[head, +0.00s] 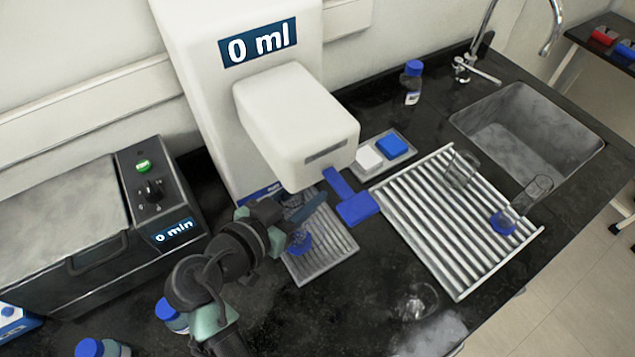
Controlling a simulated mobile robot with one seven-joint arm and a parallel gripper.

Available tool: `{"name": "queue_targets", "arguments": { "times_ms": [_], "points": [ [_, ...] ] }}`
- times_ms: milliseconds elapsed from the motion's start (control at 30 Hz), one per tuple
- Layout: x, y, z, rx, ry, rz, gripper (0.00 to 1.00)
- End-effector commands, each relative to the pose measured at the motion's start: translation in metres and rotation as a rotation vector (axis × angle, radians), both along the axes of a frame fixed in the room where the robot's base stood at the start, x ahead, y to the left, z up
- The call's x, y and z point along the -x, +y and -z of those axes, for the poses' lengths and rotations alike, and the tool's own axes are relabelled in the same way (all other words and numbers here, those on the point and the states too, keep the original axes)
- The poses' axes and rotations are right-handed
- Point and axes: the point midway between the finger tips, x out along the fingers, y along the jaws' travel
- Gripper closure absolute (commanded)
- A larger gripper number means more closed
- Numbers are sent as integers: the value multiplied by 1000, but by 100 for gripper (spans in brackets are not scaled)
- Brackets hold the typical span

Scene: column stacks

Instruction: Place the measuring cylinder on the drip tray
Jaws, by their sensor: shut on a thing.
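The measuring cylinder (299,242) shows mainly as a blue base in front of the dispenser. Its clear upper part is hard to make out, partly hidden by my gripper. My gripper (296,220) is shut on it. The cylinder looks upright, over the left part of the drip tray. I cannot tell whether its base touches the tray. The drip tray (328,262) is a grey slatted plate at the foot of the white dispenser (285,115), which reads 0 ml. A blue lever (357,208) sticks out to the right of the tray.
A white draining rack (456,285) at the right holds a glass beaker (461,170) and another clear vessel (530,193) with a blue part. A glass dish (416,300) stands near the front. A bath (65,215) is left. Blue-capped bottles stand front left.

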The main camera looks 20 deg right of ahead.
Motion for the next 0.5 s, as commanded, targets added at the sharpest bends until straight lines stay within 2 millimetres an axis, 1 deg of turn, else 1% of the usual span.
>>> {"name": "queue_targets", "arguments": {
  "times_ms": [33,267,333,400,500],
  "points": [
    [-5,-9,-3,0,0,4,100],
    [-17,-25,-2,1,-1,1,100],
    [-22,-35,-2,0,-1,4,100],
    [-21,-33,12,1,7,-1,100],
    [-22,-32,25,1,4,-1,100]
  ]
}}
